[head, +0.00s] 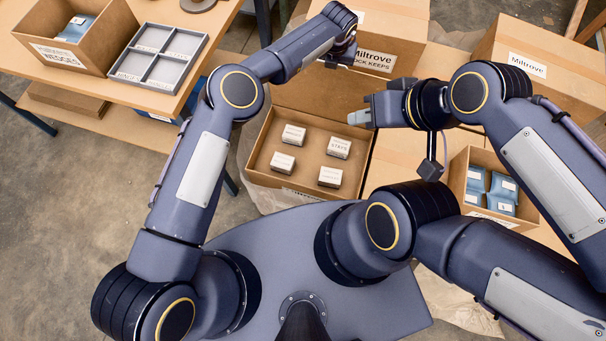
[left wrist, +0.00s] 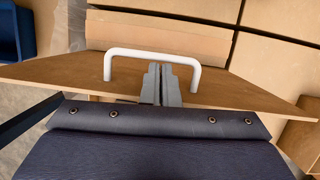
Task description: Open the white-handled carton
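In the head view an open carton (head: 262,165) stands in the middle, its brown lid (head: 310,98) raised at the far side. Several small white-labelled boxes (head: 338,147) lie inside. In the left wrist view a white handle (left wrist: 150,52) arches from a brown panel (left wrist: 60,72). My left gripper (left wrist: 161,68) has its two grey fingers together, within the handle's span, tips just below the bar; I see no grip on the bar. In the head view the left fingers are largely hidden by the wrist. My right gripper (head: 358,117) hangs over the carton's right side, and its finger gap is unclear.
A labelled carton (head: 400,25) stands behind, another (head: 540,55) at the far right. A small carton of blue packs (head: 458,180) is at the right. The left table holds a wedges carton (head: 110,25) and a grey divided tray (head: 200,50). My right arm crowds the right side.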

